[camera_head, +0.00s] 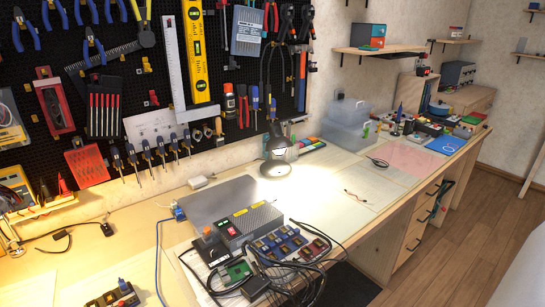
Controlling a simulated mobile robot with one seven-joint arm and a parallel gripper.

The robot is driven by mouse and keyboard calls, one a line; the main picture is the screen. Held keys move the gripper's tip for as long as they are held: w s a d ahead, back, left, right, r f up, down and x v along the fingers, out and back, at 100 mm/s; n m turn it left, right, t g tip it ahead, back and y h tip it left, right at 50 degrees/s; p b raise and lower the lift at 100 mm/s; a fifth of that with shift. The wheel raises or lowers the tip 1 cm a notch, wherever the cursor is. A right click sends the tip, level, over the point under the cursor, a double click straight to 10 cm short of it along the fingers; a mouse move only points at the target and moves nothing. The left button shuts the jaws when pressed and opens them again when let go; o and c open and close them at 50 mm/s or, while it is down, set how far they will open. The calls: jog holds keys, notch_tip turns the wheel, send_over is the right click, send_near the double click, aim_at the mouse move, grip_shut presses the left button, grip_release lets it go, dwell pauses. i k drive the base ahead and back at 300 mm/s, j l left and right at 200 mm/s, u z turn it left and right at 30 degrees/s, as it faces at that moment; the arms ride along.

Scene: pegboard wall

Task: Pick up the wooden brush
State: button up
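I cannot pick out the wooden brush with certainty in the head view. Several small handled tools (208,131) hang at the lower right of the black pegboard (140,85), too small to tell apart. My gripper is not in view, so its state does not show.
A long wooden workbench (330,222) runs along the wall. A lit lamp (278,157), a grey power unit (250,223) and tangled black cables (290,275) stand on its near part. Clear plastic boxes (342,122) stand farther back. The wooden floor (455,235) at right is mostly clear.

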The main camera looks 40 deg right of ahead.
aim_at(220, 141)
jog(key=i+l+z, duration=0.15)
jog(key=l, duration=0.25)
jog(key=l+z, duration=0.2)
jog(key=l, duration=0.15)
jog(key=i+l+z, duration=0.15)
jog(key=l, duration=0.2)
jog(key=i+l+z, duration=0.2)
jog(key=i+j, duration=0.1)
jog(key=i, duration=0.35)
jog(key=i+j, duration=0.15)
jog(key=i, duration=0.3)
